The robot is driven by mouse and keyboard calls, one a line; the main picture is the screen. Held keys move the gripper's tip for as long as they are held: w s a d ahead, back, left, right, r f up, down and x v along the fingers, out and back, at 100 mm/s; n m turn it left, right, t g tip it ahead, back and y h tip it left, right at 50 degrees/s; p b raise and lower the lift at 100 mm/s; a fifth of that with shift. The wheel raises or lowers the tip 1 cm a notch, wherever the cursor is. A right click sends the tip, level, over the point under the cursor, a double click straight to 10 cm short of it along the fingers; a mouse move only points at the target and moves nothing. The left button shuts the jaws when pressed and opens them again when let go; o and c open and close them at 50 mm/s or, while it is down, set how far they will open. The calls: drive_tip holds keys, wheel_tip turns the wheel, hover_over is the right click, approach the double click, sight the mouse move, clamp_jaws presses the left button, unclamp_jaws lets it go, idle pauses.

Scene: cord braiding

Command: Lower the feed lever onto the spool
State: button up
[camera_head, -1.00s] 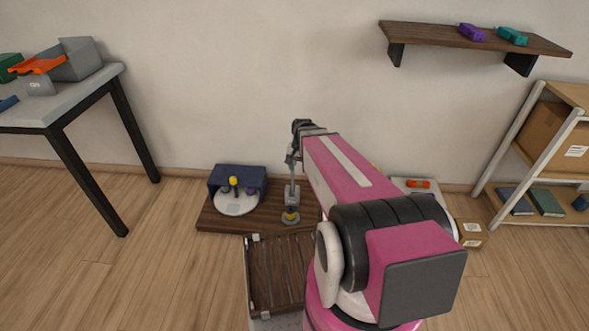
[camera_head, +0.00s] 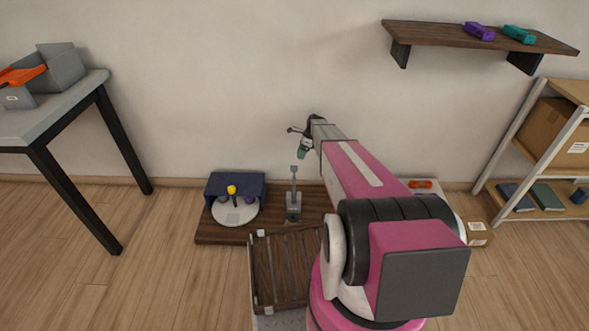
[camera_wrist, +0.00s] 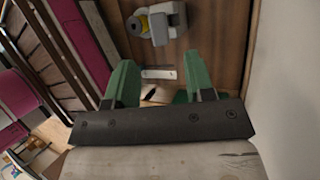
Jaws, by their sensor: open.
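The feed lever (camera_head: 294,182) is a slim grey upright with a thicker grey block at its foot, on the dark wooden board. In the head view the spool is mostly hidden at the foot of the lever. I cannot tell whether the lever touches it. My gripper (camera_head: 303,151) is above the lever's top in the head view. Its green fingers (camera_wrist: 160,82) are spread apart with nothing held, and a pale bar shows beyond them in the wrist view.
Left of the lever, a pale disc (camera_head: 236,212) with yellow and purple knobs sits before a navy housing (camera_head: 236,184). A slatted wooden tray (camera_head: 280,270) lies in front. The wall rises close behind. A grey table (camera_head: 55,108) stands left, a shelf unit (camera_head: 545,150) right.

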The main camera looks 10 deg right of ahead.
sight(294, 169)
drive_tip(key=x, duration=0.9)
clamp_jaws()
